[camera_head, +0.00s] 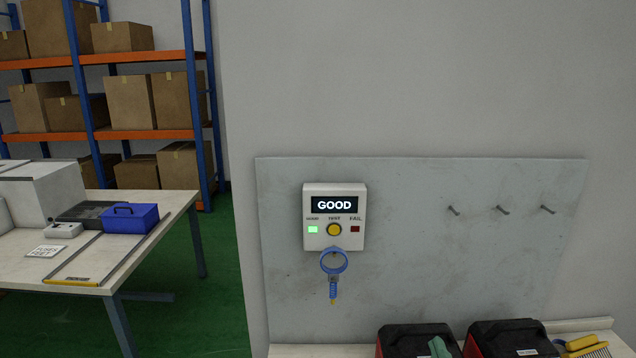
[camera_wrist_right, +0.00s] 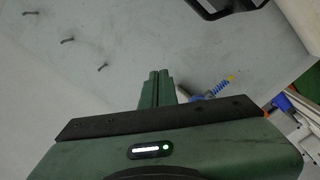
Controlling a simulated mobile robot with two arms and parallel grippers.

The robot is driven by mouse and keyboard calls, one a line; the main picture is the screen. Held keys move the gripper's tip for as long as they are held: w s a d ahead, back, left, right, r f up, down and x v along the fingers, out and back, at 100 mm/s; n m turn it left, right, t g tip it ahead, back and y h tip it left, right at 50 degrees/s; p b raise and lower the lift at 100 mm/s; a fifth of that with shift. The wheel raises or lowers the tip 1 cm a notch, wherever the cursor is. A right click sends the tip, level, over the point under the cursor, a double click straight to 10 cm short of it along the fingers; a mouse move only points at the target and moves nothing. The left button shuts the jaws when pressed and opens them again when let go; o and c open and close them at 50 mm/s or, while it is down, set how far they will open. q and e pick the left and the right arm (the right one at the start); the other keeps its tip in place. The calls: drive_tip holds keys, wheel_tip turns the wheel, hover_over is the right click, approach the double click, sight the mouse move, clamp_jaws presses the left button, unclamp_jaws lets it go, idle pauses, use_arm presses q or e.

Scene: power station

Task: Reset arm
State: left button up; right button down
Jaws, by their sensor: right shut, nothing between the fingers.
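My right gripper (camera_wrist_right: 157,88) shows in the right wrist view, with its green fingers shut together and nothing between them. A white tester (camera_head: 334,217) is mounted on the grey wall panel. Its display reads "GOOD", its green light is lit, and a yellow button sits in the middle. A blue ring with a coiled cord (camera_head: 333,264) hangs below it. A blue coil with a yellow tip (camera_wrist_right: 215,90) shows just right of my right fingers in the wrist view; I cannot tell its distance.
The grey panel (camera_head: 430,260) has 3 hooks (camera_head: 500,209) on its right. A table (camera_head: 170,206) with a blue box (camera_head: 131,217) is at left, before shelves of cartons (camera_head: 130,102).

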drive_tip(key=s+f+m+g, duration=0.5)
drive_tip(key=s+f+g, duration=0.3)
drive_tip(key=s+f, duration=0.4)
drive_tip(key=s+a+f+m+g, duration=0.1)
drive_tip(key=s+f+g, duration=0.2)
drive_tip(key=s, duration=0.5)
drive_tip(key=s+a+f+m+g, duration=0.1)
drive_tip(key=s+a+f+g, duration=0.15)
drive_tip(key=s, duration=0.55)
wheel_tip(320, 180, down, 26)
drive_tip(key=s+g, duration=0.2)
use_arm(q)
drive_tip(key=shift+d+f+b, duration=0.15)
drive_tip(key=shift+f+b, duration=0.65)
use_arm(e)
drive_tip(key=s+d+f, duration=0.2)
drive_tip(key=s+f, duration=0.6)
drive_tip(key=f, duration=0.1)
drive_tip(key=s+d+f+g, duration=0.1)
drive_tip(key=s+d+f, duration=0.1)
drive_tip(key=s+f, duration=0.7)
drive_tip(key=shift+s+y, duration=0.15)
drive_tip(key=shift+y, duration=0.15)
